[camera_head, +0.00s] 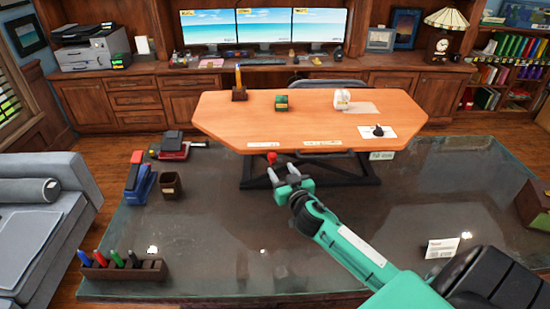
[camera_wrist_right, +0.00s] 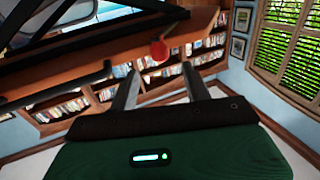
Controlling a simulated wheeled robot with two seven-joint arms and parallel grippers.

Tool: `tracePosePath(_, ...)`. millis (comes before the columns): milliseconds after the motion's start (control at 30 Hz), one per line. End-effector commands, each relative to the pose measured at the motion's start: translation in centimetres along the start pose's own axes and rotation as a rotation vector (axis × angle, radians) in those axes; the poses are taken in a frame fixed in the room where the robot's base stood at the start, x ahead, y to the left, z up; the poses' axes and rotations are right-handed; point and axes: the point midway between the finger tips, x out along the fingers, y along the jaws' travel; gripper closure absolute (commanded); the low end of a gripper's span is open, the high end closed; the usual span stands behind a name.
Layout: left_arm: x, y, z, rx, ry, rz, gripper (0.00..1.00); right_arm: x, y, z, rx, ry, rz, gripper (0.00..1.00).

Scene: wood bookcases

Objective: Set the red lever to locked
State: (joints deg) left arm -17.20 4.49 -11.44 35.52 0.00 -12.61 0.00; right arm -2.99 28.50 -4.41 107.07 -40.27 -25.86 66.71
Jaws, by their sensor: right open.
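The red lever (camera_head: 272,157) shows as a small red knob just under the front edge of the wooden desk (camera_head: 230,115), left of the desk's middle. In the right wrist view the red knob (camera_wrist_right: 159,51) is ahead of the fingertips, slightly above the gap between them. My right gripper (camera_head: 283,174) is open and empty, a little below and in front of the knob, apart from it. Its two fingers also show in the right wrist view (camera_wrist_right: 158,76). The lever's marked positions are too small to read. My left gripper is not in view.
A glass-topped surface (camera_head: 200,240) fills the foreground. On it stand a pen rack (camera_head: 120,268), a brown cup (camera_head: 170,185), a blue-and-red stapler (camera_head: 140,180) and a white card (camera_head: 441,248). A grey sofa (camera_head: 40,215) is at the left. The glass around my right gripper is clear.

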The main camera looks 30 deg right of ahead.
Motion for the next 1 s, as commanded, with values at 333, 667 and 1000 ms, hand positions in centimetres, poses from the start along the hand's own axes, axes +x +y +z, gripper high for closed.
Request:
tracePosePath(333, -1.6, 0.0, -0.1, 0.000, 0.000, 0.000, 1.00, 5.0, 0.0, -0.2, 0.000, 0.000, 0.001, 0.51)
tracePosePath(667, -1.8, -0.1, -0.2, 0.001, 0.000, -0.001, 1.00, 6.1, 0.0, 0.1, -0.001, -0.001, 0.000, 0.51)
tracePosePath(1000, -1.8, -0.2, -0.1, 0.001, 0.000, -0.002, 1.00, 6.1, 0.0, 0.1, 0.000, -0.001, 0.000, 0.87)
